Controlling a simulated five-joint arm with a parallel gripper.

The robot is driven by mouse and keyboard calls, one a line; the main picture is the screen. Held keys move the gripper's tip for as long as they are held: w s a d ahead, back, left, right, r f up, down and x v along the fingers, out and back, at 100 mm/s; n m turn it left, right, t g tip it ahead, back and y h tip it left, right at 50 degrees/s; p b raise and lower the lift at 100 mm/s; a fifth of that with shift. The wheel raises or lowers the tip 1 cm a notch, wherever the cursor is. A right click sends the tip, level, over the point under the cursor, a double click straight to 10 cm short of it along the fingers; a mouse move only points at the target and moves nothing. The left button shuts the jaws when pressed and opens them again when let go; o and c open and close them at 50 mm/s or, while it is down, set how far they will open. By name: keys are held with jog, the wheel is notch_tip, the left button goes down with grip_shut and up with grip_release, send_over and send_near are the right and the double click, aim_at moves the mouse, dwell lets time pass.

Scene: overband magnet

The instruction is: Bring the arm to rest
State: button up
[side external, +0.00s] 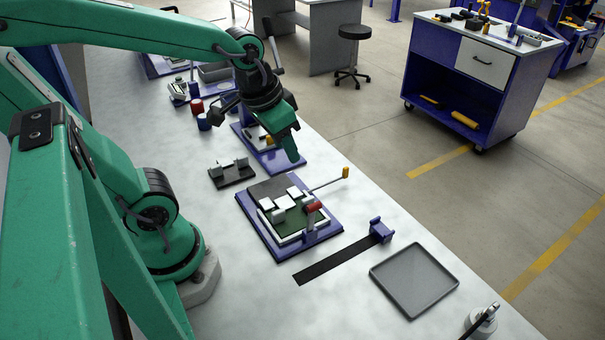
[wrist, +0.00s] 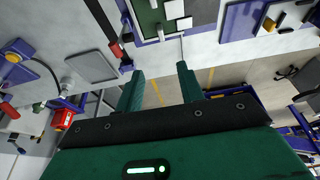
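My green arm reaches over the bench from the left in the side view. My gripper (side external: 293,156) hangs above the bench, up and behind the blue-framed fixture (side external: 325,228), which holds a green board with white blocks. In the wrist view the two green fingers of my gripper (wrist: 160,74) stand apart, with only floor and bench edge showing between them. Nothing is held. The fixture also shows at the top of the wrist view (wrist: 150,38), beyond the fingertips.
A grey tray (side external: 414,280) and a black strip (side external: 338,262) with a blue end block (side external: 381,230) lie toward the front right. A lever with a yellow knob (side external: 345,172) sticks out from the fixture. A small black stand (side external: 231,175) sits left of it. Several items crowd the far bench.

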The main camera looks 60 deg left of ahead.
jog(key=shift+s+d+r+t, duration=0.1)
jog(key=shift+s+r+t, duration=0.4)
jog(key=shift+s+r, duration=0.45)
jog(key=shift+s+r+t, duration=0.5)
jog(key=shift+s+r, duration=0.2)
jog(key=shift+r, duration=0.4)
